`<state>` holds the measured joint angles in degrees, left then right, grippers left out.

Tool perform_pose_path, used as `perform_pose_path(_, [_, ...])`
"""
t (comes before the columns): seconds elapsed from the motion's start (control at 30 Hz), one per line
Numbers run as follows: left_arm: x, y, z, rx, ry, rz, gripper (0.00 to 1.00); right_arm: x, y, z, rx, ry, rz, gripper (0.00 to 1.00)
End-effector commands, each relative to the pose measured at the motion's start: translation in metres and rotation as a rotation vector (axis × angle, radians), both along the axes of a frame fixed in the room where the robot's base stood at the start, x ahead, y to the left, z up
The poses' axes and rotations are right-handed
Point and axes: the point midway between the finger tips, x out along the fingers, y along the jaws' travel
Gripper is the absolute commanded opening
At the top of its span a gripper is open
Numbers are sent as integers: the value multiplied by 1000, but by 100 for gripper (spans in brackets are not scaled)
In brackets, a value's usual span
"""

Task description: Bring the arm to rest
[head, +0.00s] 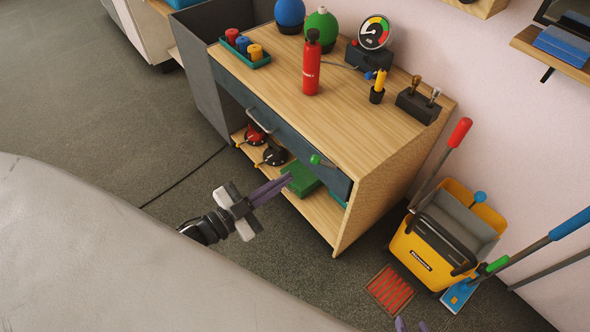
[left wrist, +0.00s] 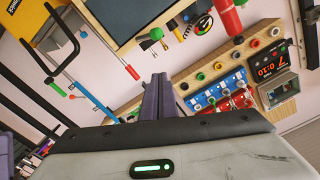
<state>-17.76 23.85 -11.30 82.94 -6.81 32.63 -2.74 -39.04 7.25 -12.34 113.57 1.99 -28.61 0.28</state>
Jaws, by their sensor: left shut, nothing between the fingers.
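My left gripper (head: 288,180) hangs in the air in the head view, in front of the wooden workbench (head: 345,115). Its purple fingers are together and empty, pointing up and right toward the bench's lower shelf. In the left wrist view the shut fingers (left wrist: 160,95) stand side by side at the centre, with nothing between them. Only the purple fingertips of my right gripper (head: 411,326) show at the bottom edge of the head view. They are apart with floor between them. The rest of that gripper is hidden. No plates are in view.
A red bottle (head: 311,68), a gauge (head: 374,33) and a teal tray (head: 245,62) stand on the bench. A yellow mop bucket (head: 425,258) stands right. The floor at left is clear.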

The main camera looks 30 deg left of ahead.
Motion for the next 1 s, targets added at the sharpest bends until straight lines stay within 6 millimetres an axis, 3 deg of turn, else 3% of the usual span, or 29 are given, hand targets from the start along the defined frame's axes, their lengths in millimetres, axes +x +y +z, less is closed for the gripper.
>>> perform_pose_path(0.73, [-9,1,-2,-7,17,8,0,0,-1,3,1,-2,-2,31])
perform_pose_path(0.87, [-21,-13,-17,-47,142,67,0,0,-1,6,1,-2,-4,31])
perform_pose_path(1.0, [-53,-38,-43,-126,396,171,0,-1,-1,10,3,-3,-5,31])
